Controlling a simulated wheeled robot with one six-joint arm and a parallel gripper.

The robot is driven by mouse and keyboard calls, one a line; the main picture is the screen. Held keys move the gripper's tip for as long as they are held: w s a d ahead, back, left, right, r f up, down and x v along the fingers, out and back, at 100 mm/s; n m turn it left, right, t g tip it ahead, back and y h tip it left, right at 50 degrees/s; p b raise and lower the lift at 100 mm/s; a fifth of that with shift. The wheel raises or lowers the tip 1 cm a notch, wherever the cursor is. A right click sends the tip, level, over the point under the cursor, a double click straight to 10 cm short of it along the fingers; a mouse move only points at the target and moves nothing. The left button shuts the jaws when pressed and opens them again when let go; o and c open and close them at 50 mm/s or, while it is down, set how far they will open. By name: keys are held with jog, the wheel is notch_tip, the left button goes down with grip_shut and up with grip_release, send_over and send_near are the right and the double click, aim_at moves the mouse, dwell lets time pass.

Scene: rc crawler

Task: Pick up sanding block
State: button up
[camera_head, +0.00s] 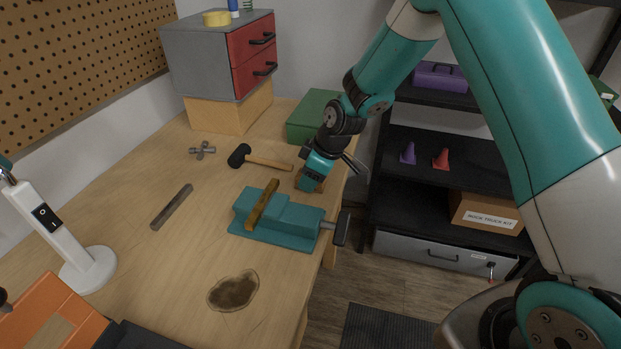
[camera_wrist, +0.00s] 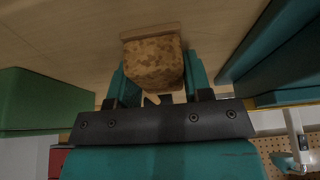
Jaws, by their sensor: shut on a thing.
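The sanding block (camera_wrist: 154,62) is a brown, speckled block with a thin lighter strip along one edge. In the wrist view it sits between the two teal fingers of my gripper (camera_wrist: 157,85). The fingers are shut on its sides. In the head view my gripper (camera_head: 310,180) is low at the right edge of the workbench, behind the teal vise. Only a small brown part of the block (camera_head: 309,185) shows there under the gripper. I cannot tell whether the block touches the bench.
The teal vise (camera_head: 283,224) with a brass-coloured bar stands just in front of my gripper. A black-headed mallet (camera_head: 262,160) lies to the left, and a green box (camera_head: 312,115) stands behind. The bench's right edge is close. Shelves (camera_head: 440,150) stand beyond it.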

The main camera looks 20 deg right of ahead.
jog(key=shift+r, duration=0.1)
notch_tip(320, 180, up, 20)
jog(key=b, duration=0.2)
